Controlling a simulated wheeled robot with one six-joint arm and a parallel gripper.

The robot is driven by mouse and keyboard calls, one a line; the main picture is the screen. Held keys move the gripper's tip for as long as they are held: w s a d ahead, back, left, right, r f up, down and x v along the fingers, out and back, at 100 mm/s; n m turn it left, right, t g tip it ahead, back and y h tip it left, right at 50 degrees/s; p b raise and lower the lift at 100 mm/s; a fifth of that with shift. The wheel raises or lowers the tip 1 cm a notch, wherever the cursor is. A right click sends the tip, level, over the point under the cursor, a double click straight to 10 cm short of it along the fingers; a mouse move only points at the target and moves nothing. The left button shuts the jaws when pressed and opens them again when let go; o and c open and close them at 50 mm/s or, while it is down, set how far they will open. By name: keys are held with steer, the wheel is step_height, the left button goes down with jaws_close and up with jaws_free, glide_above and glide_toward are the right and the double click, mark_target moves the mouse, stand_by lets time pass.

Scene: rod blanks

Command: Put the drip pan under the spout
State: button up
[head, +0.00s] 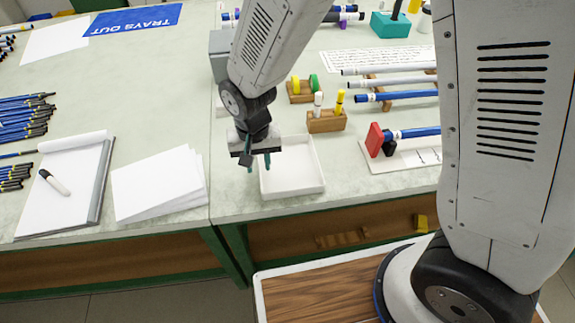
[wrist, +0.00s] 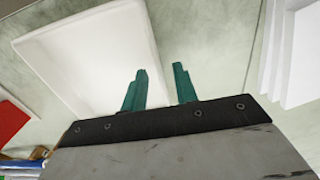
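The drip pan, a shallow white square tray (head: 296,172), sits on the pale bench near its front edge. It fills much of the upper left of the wrist view (wrist: 85,50). My gripper (head: 259,168) is at the pan's left wall, with green fingers apart and nothing clamped between them. In the wrist view my gripper (wrist: 160,69) has one finger over the inside of the pan and the other outside its wall. I cannot tell whether either finger touches the wall. A grey box-like unit (head: 219,55) stands behind my arm, largely hidden; no spout is clearly visible.
Bare bench lies between the sheets and the pan.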

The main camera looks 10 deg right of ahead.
jaws_close()
stand_by(0.3)
